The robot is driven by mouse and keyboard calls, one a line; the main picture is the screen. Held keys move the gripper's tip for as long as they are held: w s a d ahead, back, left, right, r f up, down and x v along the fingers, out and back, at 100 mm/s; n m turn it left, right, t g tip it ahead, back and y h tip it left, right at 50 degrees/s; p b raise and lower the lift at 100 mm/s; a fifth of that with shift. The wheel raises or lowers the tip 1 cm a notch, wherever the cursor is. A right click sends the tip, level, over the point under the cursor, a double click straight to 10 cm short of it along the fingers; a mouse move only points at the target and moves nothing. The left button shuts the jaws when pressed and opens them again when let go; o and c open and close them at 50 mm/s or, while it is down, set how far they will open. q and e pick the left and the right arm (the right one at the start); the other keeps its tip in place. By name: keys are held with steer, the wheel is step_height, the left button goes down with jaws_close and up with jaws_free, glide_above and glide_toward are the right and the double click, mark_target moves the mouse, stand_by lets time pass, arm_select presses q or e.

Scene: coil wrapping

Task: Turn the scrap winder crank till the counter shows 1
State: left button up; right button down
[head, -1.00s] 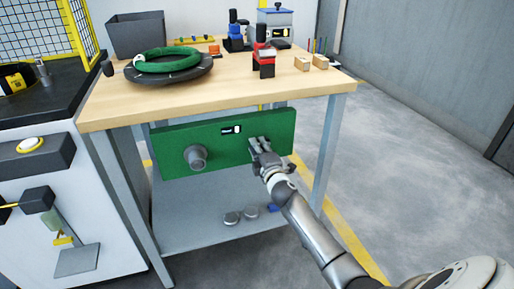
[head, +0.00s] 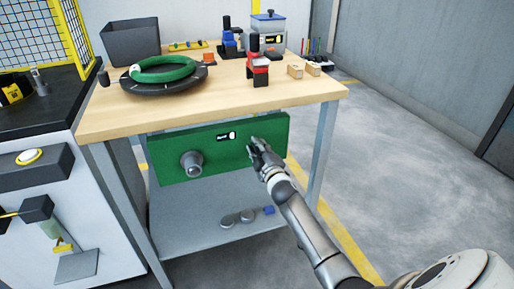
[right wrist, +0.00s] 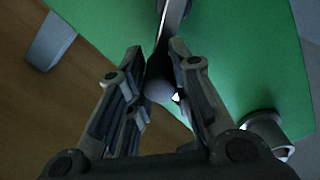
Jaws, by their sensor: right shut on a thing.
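The scrap winder is a green panel (head: 215,166) under the front of the workbench. It carries a grey round spool or hub (head: 191,164) on its left and a small counter (head: 226,136) with a dark and white display, too small to read. My right gripper (head: 257,151) is at the right part of the panel, shut on the crank. In the right wrist view the crank's dark rounded handle (right wrist: 159,88) sits between the two fingers, with a grey crank arm (right wrist: 174,22) running up from it. The gripper hides most of the crank in the head view. My left gripper is out of view.
The wooden bench top (head: 205,110) holds a green coil (head: 165,69) on a dark round plate, a grey bin (head: 131,44) and a red and black device (head: 258,68). Grey legs flank the panel. A lower shelf (head: 190,226) lies below. Open floor is to the right.

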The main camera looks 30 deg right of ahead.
steer(key=shift+r, duration=0.1)
steer(key=c, duration=1.3)
jaws_free()
steer(key=shift+o, duration=0.2)
steer(key=v, duration=1.2)
